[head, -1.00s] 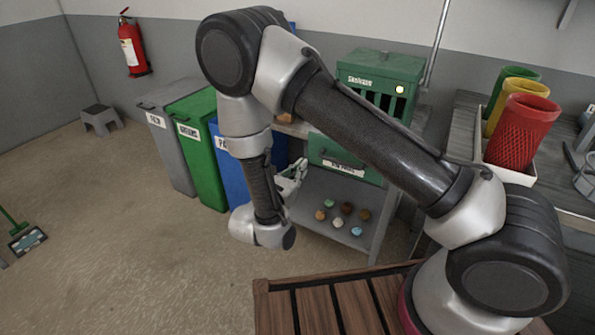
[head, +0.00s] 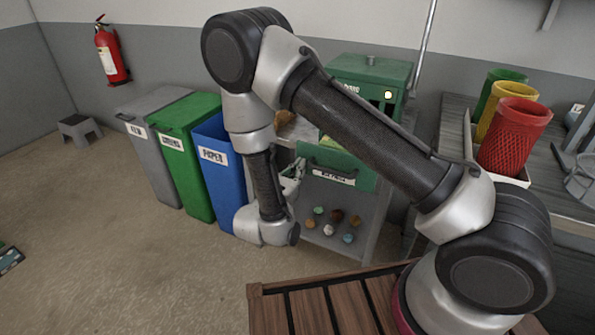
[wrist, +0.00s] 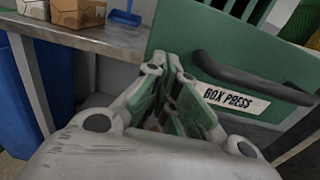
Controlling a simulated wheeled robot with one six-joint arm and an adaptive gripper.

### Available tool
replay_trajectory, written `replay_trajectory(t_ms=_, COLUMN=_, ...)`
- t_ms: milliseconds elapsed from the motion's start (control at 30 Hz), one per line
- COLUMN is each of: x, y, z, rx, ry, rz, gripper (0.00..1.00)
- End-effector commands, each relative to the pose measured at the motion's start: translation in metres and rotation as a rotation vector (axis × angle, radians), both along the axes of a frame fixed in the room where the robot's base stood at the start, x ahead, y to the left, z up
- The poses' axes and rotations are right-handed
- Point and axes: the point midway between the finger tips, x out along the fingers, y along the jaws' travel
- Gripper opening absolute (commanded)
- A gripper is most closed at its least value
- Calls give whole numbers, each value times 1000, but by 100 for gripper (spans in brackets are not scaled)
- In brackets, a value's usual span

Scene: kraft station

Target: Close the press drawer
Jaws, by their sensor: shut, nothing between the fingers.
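The green press (head: 372,76) stands at the back beyond my arm. Its drawer (head: 322,157) has a green front with a white "BOX PRESS" label and stands out from the press body, so it looks open. The drawer front fills the right of the wrist view (wrist: 185,38), with a dark bar handle (wrist: 250,82) across it. My gripper (head: 294,172) is shut and empty, just in front of the drawer's left part. Its fingertips also show in the wrist view (wrist: 172,66), left of the label; I cannot tell whether they touch the front. My arm hides part of the press.
Grey (head: 157,150), green (head: 188,160) and blue (head: 220,165) bins stand left of the press. A shelf below the drawer holds several small balls (head: 336,216). My slatted wooden deck (head: 300,312) is at the front. Red, yellow and green baskets stand right.

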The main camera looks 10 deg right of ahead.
Motion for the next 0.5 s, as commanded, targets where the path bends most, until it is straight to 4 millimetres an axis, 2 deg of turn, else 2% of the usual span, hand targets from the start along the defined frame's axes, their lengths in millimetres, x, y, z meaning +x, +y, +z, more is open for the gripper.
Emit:
replay_trajectory(t_ms=167, x=24, y=-20, z=0, rx=0, ry=-3, rz=-8, gripper=0)
replay_trajectory(t_ms=500, x=88, y=-67, z=0, rx=1, ry=-2, rz=-7, gripper=0)
